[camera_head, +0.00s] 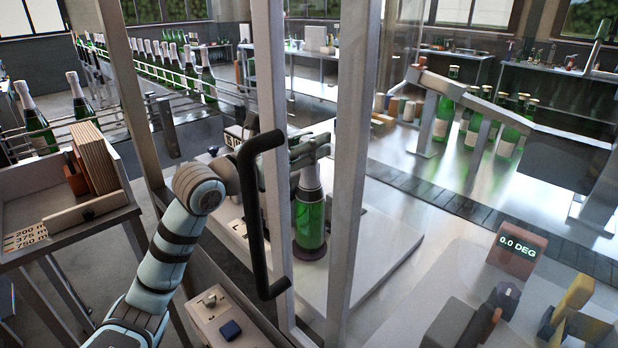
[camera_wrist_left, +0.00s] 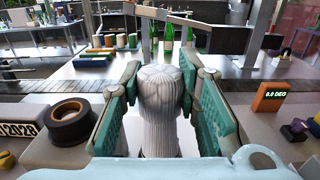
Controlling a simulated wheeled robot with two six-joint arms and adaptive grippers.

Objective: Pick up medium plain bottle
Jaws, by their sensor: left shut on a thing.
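A green bottle (camera_head: 310,222) without a visible label stands upright on a dark round base (camera_head: 309,251) on the white worktop. It is behind the clear panel and partly beside the metal frame post. A pale, pleated foil cap covers its neck, and the cap fills the middle of the left wrist view (camera_wrist_left: 163,105). My left gripper (camera_head: 312,155) is at the bottle's neck, its teal finger pads (camera_wrist_left: 163,95) on both sides of the foil-covered top, shut on it. The bottle's lower body is hidden in the wrist view. My right gripper is out of view.
A black handle (camera_head: 262,215) and metal posts stand close to my left arm. A display reading 0.0 DEG (camera_head: 516,250) stands at right. A dark ring-shaped part (camera_wrist_left: 75,122) sits left of the bottle. Several green bottles stand behind on a conveyor and at the far right.

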